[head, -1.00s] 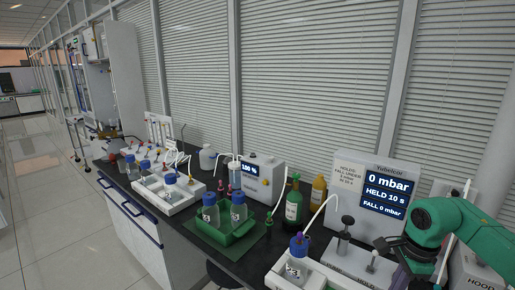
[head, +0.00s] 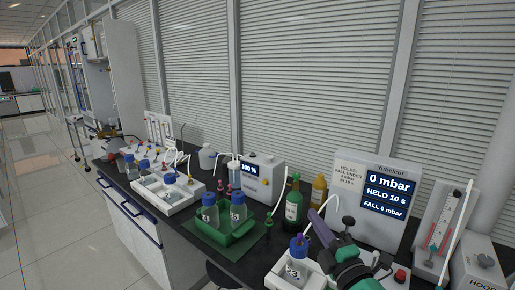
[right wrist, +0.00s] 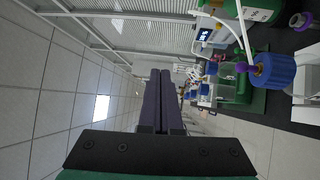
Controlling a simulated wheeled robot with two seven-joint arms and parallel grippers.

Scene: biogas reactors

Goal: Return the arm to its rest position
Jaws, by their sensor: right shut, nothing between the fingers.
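My right gripper (head: 314,215) has dark purple fingers pressed together with nothing between them. It points up and to the left, in front of the pressure panel's stand. In the right wrist view the shut fingers (right wrist: 160,74) reach over open space. My green right arm comes in from the bottom of the head view and hides part of the bench there. My left arm does not show. A bottle with a blue cap (head: 299,246) stands just left of the gripper, apart from it. This blue cap also shows in the right wrist view (right wrist: 273,71).
The panel (head: 383,186) reads 0 mbar, HELD 10 s. Behind the gripper stand a green bottle (head: 294,205) and a yellow one (head: 319,190). A green tray (head: 213,238) with blue-capped bottles is further left. A syringe stand (head: 440,225) is at right. The aisle floor is clear.

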